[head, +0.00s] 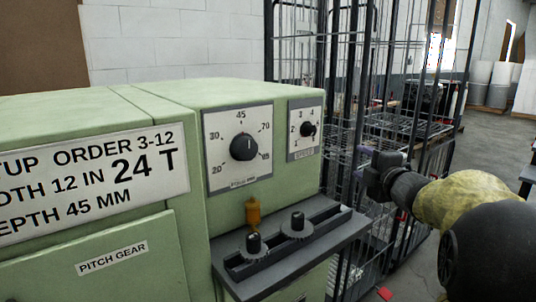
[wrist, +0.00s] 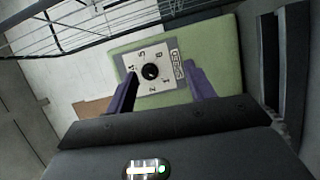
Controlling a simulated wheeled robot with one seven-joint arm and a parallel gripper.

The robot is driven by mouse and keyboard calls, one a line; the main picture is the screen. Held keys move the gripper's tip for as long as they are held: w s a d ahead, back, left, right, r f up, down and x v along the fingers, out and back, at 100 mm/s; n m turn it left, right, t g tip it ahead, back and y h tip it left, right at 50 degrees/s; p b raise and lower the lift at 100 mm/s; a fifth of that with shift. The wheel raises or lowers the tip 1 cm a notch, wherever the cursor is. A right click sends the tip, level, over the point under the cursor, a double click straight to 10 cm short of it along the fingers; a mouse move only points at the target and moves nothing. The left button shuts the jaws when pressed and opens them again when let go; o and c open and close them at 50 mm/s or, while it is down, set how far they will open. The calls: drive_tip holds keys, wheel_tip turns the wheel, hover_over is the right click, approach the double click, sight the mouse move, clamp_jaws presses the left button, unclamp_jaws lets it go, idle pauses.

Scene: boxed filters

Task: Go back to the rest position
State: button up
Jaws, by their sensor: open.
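My gripper (head: 366,165) is at the right in the head view, to the right of the green machine (head: 160,98) and apart from it. In the wrist view my gripper (wrist: 161,72) has its two dark fingers spread apart, with nothing between them. Beyond the fingers, the smaller dial plate (wrist: 156,70) with its black knob (wrist: 150,71) shows on the green panel. In the head view the same small dial plate (head: 305,128) is to the left of my gripper. My yellow and black arm reaches in from the lower right.
A larger dial (head: 242,147) and a grey ledge (head: 290,245) with two black knobs are on the machine's front. An orange-yellow piece (head: 253,212) is above the ledge. A black wire cage (head: 350,60) stands behind my gripper. Open floor (head: 490,140) shows at the far right.

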drive_tip(key=s+a+f+m+g+h, duration=0.1)
drive_tip(key=s+f+m+g+h, duration=0.3)
drive_tip(key=f+m, duration=0.7)
drive_tip(key=s+a+f+m+g, duration=0.5)
drive_tip(key=s+f, duration=0.5)
drive_tip(key=s, duration=0.2)
drive_tip(key=s+a+f+m+g, duration=0.4)
drive_tip(key=s+f+g, duration=0.2)
drive_tip(key=s+f, duration=0.55)
wheel_tip(320, 180, up, 26)
drive_tip(key=p, duration=2.5)
drive_tip(key=shift+t, duration=0.3)
drive_tip(key=c, duration=0.4)
drive_tip(key=shift+a, duration=0.1)
